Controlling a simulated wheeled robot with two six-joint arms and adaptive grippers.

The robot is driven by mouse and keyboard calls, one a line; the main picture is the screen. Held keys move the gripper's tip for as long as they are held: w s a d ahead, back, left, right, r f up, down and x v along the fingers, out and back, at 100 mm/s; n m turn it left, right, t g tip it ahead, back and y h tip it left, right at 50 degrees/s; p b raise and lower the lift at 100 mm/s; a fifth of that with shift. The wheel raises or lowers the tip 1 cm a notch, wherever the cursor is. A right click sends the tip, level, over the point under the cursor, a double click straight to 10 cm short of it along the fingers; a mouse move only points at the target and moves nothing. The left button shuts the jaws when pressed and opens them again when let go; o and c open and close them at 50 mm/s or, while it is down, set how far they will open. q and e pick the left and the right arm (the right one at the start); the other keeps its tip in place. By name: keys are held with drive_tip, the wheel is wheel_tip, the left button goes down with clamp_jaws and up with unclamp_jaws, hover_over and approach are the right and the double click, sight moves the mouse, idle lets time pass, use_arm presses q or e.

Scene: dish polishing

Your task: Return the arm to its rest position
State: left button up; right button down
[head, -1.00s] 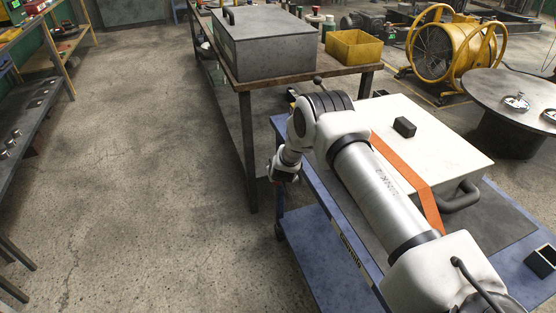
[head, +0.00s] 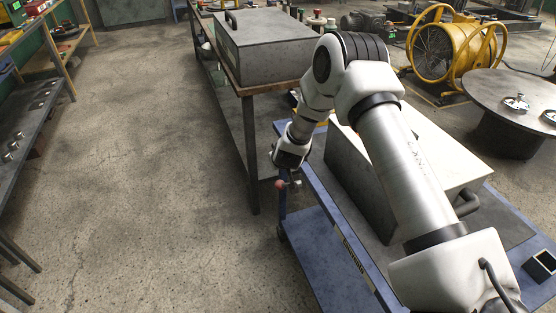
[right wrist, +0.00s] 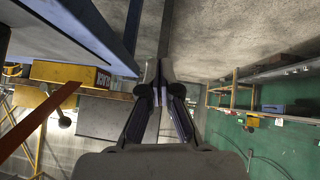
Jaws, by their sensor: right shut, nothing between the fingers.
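My right arm (head: 400,165) comes in from the lower right of the head view and arches over the blue cart (head: 320,190). Its wrist hangs down at the cart's left edge. My right gripper (head: 289,181) shows small and partly unclear there. In the right wrist view the right gripper (right wrist: 159,68) has its fingers together, with nothing held between them. My left gripper is in neither view.
A white case (head: 440,140) lies on the cart, partly hidden by my arm. A workbench with a grey metal box (head: 265,50) stands behind. A round table (head: 485,88) with shiny dishes (head: 516,103) is at right. Floor at left is clear.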

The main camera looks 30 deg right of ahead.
drive_tip(key=shift+a, duration=0.1)
drive_tip(key=shift+r, duration=0.1)
idle(0.4)
drive_tip(key=s+a+f+n+g+y, duration=0.1)
drive_tip(key=s+a+f+g, duration=0.15)
drive_tip(key=s+f, duration=0.35)
drive_tip(key=s+a+f+n+g, duration=0.1)
drive_tip(key=s+a+f, duration=0.3)
drive_tip(key=s, duration=0.3)
drive_tip(key=s+a+f+n+g+y, duration=0.1)
drive_tip(key=s+a+f, duration=0.2)
drive_tip(key=s+f, duration=0.35)
drive_tip(key=s+a+r+g, duration=0.1)
drive_tip(key=s+a+g, duration=0.1)
drive_tip(key=s, duration=0.8)
drive_tip(key=s+a+r+m+g+y, duration=0.1)
drive_tip(key=s+a, duration=0.4)
drive_tip(key=s, duration=0.6)
drive_tip(key=shift+s+m+g+y, duration=0.2)
drive_tip(key=shift+m+g+y, duration=0.1)
drive_tip(key=shift+g, duration=0.05)
